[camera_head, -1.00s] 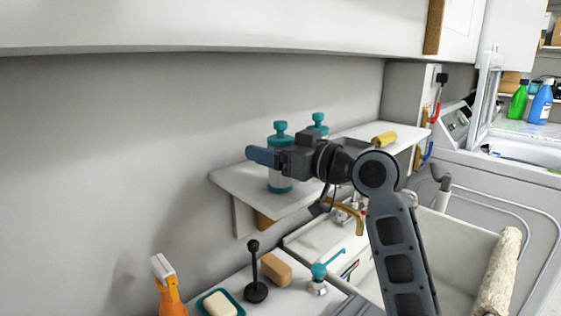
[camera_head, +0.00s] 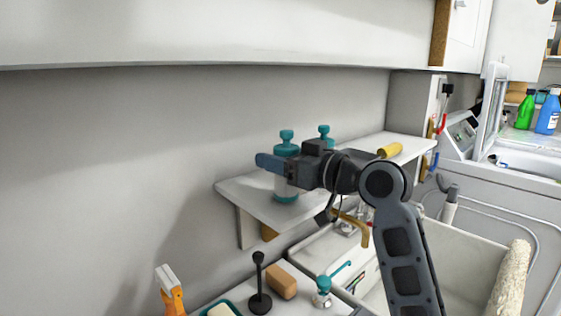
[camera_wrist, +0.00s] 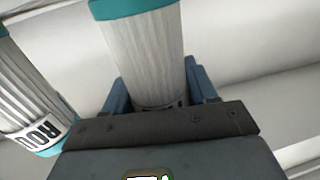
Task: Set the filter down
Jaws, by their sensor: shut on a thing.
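The filter is a white pleated cylinder with teal ends (camera_head: 286,187). It stands upright at the shelf (camera_head: 233,193); I cannot tell whether its base touches the surface. My gripper (camera_head: 271,162) is shut around its upper body, with the blue fingers level and the teal top showing above them. In the wrist view the filter (camera_wrist: 145,52) sits between the blue fingers (camera_wrist: 158,88). A second, similar filter (camera_head: 324,132) stands behind it, partly hidden by my gripper. The wrist view shows this other filter (camera_wrist: 32,100) at left, with a label.
A yellow object (camera_head: 390,151) lies farther right on the shelf. Below are a sink (camera_head: 480,248), a black plunger-like item (camera_head: 260,290), a tan block (camera_head: 281,282) and an orange spray bottle (camera_head: 171,296). The shelf's left end is bare.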

